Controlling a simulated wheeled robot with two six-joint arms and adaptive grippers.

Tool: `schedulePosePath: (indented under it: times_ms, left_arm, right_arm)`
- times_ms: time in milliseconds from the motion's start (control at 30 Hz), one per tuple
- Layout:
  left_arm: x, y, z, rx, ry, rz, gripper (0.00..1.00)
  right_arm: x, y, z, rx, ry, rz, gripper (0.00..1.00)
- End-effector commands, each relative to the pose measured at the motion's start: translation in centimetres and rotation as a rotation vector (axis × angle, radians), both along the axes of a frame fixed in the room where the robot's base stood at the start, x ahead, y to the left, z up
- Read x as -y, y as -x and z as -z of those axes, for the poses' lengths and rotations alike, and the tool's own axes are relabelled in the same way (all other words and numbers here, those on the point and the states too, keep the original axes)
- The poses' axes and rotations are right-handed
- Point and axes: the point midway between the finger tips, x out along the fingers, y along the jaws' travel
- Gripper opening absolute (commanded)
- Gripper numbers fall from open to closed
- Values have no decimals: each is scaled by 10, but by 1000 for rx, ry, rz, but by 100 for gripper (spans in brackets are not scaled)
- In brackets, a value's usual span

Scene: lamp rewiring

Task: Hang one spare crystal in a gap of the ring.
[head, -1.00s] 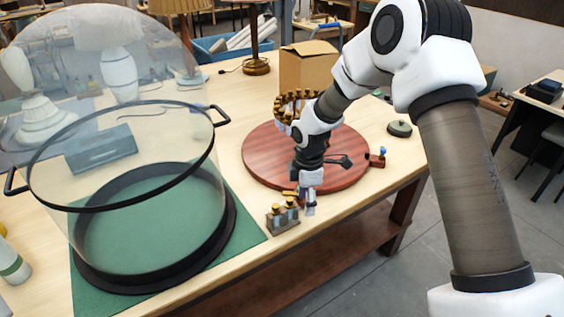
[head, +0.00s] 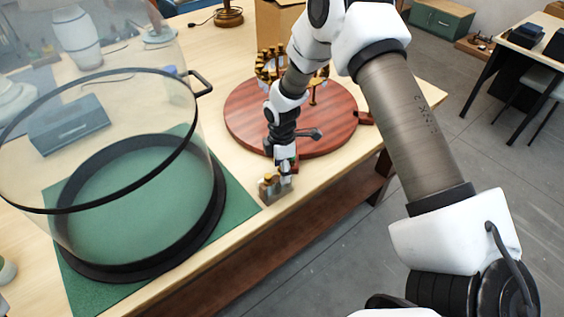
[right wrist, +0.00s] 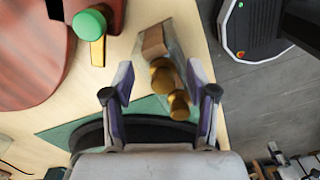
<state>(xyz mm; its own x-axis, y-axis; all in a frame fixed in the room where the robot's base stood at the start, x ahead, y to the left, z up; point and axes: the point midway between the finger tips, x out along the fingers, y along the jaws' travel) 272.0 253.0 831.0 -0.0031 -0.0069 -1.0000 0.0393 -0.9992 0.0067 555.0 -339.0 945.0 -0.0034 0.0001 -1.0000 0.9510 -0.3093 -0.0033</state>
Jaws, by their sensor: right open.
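The small rack (head: 268,197) stands near the table's front edge, beside the green mat. A spare crystal's gold cap (head: 269,178) shows in it; the gripper hides the rack's right part. In the right wrist view two gold caps (right wrist: 163,78) (right wrist: 180,106) stand out from the rack (right wrist: 155,42). My right gripper (head: 284,180) points down at the rack. In the right wrist view its open fingers (right wrist: 160,82) stand on either side of the caps, apart from them. The ring (head: 268,62) with brass fittings is above the red-brown round board, partly behind my arm; its gaps cannot be made out.
A big glass dome with a black rim (head: 190,150) stands left on the green mat (head: 235,195). The round board (head: 335,105) fills the table behind the rack. A green knob (right wrist: 89,24) shows in the right wrist view. A cardboard box (head: 277,22) stands at the back.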

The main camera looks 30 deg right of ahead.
Motion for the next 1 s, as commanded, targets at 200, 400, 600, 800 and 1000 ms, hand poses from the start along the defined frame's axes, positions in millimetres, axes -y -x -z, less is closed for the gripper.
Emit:
schedulePosePath:
  times_ms: [200, 400, 600, 800, 1000]
  left_arm:
    - [0, 0, 0, -1, 0, 0, 39]
    - [0, 0, 0, -1, 0, 0, 39]
    - [0, 0, 1, -1, 0, 0, 39]
    - [0, 0, -3, -1, 0, 0, 39]
    - [0, 0, -8, -1, 0, 0, 39]
  right_arm:
    - [0, 0, 0, -1, 0, 0, 4]
    - [0, 1, 1, -4, 0, 0, 0]
    - [-1, 3, 3, -8, -1, 0, 0]
    - [-1, 4, 0, -11, -2, 0, 0]
    - [-1, 4, -7, -12, -2, 0, 0]
